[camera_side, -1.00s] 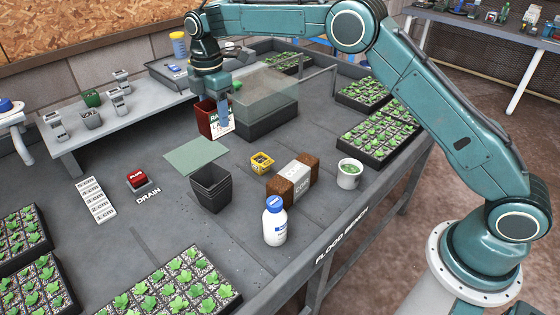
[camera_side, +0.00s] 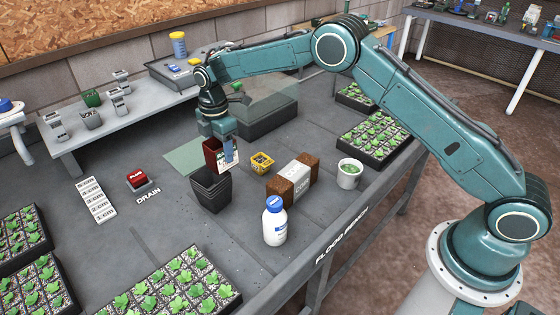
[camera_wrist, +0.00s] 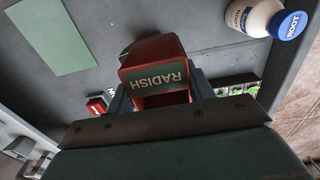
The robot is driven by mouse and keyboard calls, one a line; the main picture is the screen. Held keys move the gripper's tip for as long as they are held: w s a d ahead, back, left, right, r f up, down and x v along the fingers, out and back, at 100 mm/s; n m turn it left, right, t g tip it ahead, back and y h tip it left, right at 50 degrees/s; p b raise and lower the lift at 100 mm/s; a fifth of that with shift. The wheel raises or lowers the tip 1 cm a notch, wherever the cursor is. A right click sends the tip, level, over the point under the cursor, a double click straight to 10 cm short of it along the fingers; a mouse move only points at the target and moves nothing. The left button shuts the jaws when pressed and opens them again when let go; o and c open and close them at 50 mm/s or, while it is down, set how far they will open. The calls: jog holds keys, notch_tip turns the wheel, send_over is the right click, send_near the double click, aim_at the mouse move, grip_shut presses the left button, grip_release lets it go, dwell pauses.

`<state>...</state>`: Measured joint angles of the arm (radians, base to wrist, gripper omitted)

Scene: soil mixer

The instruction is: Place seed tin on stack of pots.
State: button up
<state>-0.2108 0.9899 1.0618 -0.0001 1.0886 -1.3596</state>
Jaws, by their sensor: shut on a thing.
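The seed tin (camera_side: 211,156) is dark red with a pale label and is held in my gripper (camera_side: 226,150). In the wrist view the tin (camera_wrist: 155,62) shows the word RADISH, upside down. My gripper is shut on it. The stack of pots (camera_side: 211,191) is black and square and stands on the bench. The tin is over or just behind the pots' back rim in the side view; I cannot tell whether it touches them. In the wrist view the pots are mostly hidden behind the tin and gripper.
A green mat (camera_side: 185,157) lies behind the pots. A yellow basket (camera_side: 262,162), a brown block with a pale band (camera_side: 297,177), a white bottle (camera_side: 274,222) and a white cup (camera_side: 349,173) stand to the right. A red button (camera_side: 137,180) is to the left.

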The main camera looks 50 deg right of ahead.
aim_at(222, 158)
jog(key=shift+f, duration=1.8)
jog(key=shift+f, duration=0.1)
jog(key=o, duration=1)
notch_tip(222, 158, up, 12)
jog(key=shift+r, duration=0.15)
